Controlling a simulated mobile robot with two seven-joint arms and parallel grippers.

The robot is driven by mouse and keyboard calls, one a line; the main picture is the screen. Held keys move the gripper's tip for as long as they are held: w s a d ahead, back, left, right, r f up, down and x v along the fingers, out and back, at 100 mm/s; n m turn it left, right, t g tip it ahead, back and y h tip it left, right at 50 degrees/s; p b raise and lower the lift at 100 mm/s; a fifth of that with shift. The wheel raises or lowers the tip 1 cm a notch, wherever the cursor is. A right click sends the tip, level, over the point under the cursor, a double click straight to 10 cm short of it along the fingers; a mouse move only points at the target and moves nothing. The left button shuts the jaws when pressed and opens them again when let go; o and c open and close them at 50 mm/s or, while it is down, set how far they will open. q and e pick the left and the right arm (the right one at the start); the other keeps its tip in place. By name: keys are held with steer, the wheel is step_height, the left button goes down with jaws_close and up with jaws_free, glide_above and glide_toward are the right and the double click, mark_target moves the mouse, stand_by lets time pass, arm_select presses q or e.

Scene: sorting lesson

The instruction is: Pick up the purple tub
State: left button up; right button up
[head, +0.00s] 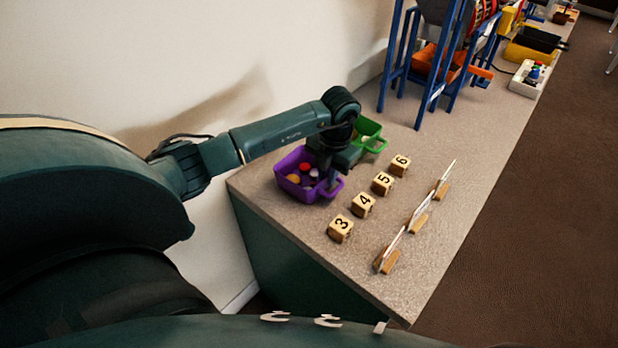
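The purple tub (294,189) stands on the grey counter near its left edge, with several small coloured items inside. It has a handle at its right side. My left gripper (332,183) points down at the tub's right part, close to the rim and handle. The arm and gripper cover part of the tub's back and right side. I cannot see both fingertips clearly, so whether they are apart, or touch the tub, is unclear. My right gripper is out of view.
A green tub (372,134) stands just behind my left gripper. Numbered wooden blocks (341,229) run in a row right of the purple tub, with card holders (387,262) beyond. A blue frame (395,75) stands farther back. The counter's front left corner is bare.

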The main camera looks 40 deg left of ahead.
arm_select(q)
steer(key=shift+a+f, duration=0.15)
steer(key=shift+f, duration=1.15)
steer(key=shift+c, duration=0.4)
jaws_close()
